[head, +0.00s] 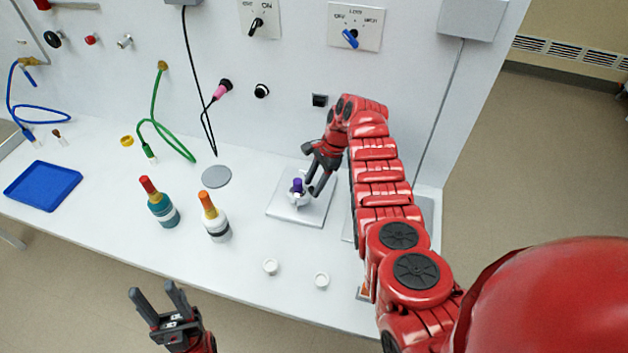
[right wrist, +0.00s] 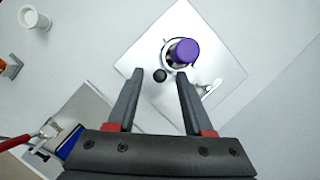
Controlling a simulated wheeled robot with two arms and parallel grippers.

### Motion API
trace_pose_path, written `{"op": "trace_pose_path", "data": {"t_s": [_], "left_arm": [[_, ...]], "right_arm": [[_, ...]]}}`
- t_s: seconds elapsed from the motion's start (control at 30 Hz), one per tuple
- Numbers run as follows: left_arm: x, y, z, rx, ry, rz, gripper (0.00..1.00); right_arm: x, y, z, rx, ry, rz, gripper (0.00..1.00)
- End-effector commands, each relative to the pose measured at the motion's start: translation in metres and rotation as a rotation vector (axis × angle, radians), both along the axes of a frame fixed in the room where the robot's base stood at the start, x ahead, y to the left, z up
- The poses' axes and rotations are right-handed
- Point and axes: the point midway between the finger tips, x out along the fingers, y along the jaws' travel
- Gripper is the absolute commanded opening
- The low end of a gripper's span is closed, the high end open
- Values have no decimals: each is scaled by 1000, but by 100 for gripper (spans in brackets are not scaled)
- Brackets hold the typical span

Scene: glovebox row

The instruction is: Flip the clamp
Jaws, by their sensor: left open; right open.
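A square pale plate (head: 273,208) on the bench carries a small fixture holding a purple-capped item (head: 297,185). In the right wrist view the purple cap (right wrist: 183,51) stands in a pale ring, with a black knob (right wrist: 160,75) beside it and a silvery piece (right wrist: 208,88) on the plate. I cannot tell which of these parts is the clamp's handle. My right gripper (head: 311,170) is open over the plate; the black knob shows between its fingertips (right wrist: 158,73). My left gripper (head: 153,290) is open and empty in front of the bench.
Two bottles, teal (head: 163,209) and white (head: 215,223), stand left of the plate. Two small white cups (head: 270,267) (head: 322,280) sit near the front edge. A blue tray (head: 42,186) lies far left. The panel (head: 290,60) with switches rises behind.

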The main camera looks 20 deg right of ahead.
Motion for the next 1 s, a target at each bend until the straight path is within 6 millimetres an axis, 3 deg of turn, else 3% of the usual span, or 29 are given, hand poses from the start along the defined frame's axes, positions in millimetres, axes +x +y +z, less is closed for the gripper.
{"op": "trace_pose_path", "data": {"t_s": [0.27,0.57,0.83,1.0], "left_arm": [[0,0,0,0,0,0,50],[0,0,0,0,0,0,50],[0,0,-2,0,0,0,50],[0,0,-30,0,0,0,50]], "right_arm": [[0,0,-2,-1,-1,0,51],[0,0,-2,0,-1,0,0],[1,0,-2,0,-2,1,0],[5,1,-10,2,-2,32,0]]}}
